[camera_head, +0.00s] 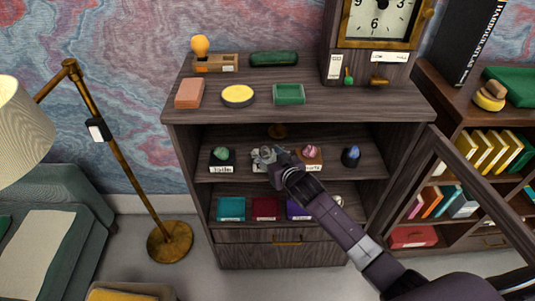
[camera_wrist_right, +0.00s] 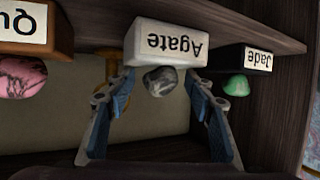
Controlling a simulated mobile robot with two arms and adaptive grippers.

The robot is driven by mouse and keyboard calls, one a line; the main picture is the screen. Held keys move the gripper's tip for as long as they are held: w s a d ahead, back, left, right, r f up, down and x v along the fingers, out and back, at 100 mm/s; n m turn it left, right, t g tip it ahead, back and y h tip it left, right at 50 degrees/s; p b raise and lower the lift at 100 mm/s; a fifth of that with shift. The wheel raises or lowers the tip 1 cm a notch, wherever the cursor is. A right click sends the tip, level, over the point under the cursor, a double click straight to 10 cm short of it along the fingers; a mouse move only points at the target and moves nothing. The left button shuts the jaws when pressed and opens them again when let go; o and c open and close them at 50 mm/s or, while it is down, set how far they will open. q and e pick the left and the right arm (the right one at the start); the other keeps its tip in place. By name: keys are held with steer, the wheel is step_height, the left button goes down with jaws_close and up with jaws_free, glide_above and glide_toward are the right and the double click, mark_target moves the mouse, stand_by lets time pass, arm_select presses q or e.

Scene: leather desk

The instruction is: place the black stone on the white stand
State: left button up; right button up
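My right gripper (camera_head: 268,158) reaches into the upper shelf of the cabinet. In the right wrist view, which is upside down, its fingers (camera_wrist_right: 158,84) are open on either side of a grey mottled stone (camera_wrist_right: 161,80). That stone is at the white stand (camera_wrist_right: 170,42) labelled "Agate". I cannot tell whether the fingers touch it. No plainly black stone shows; the grey one is the closest seen. In the head view the gripper largely covers the white stand. My left gripper is not in view.
A green stone (camera_head: 221,152) on a black stand is left of the gripper. A pink stone (camera_head: 310,152) and a dark blue stone (camera_head: 352,153) stand to its right. The shelf board above (camera_head: 245,112) limits height. An open door (camera_head: 483,196) is at right.

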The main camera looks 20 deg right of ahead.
steer(key=shift+r, duration=0.2)
steer(key=v, duration=1.2)
steer(key=shift+f, duration=0.1)
steer(key=s+d+f+g, duration=0.15)
steer(key=s+f, duration=0.25)
steer(key=f, duration=0.7)
steer(key=s+d+f+g+h, duration=0.15)
steer(key=s+f, duration=0.25)
steer(key=f, duration=0.6)
steer(key=s+d+f+g, duration=0.1)
steer(key=s+f+g, duration=0.25)
steer(key=f, duration=0.75)
steer(key=s+f+g, duration=0.2)
steer(key=s+f, duration=0.4)
steer(key=s, duration=0.6)
steer(key=s+a+f+g, duration=0.1)
steer(key=s+f+g, duration=0.1)
steer(key=s+f, duration=0.5)
steer(key=s+f+n+g, duration=0.1)
steer(key=s+f, duration=0.6)
steer(key=s, duration=1.1)
steer(key=shift+a+f+g, duration=0.15)
steer(key=shift+a+g, duration=0.15)
steer(key=shift+g, duration=0.15)
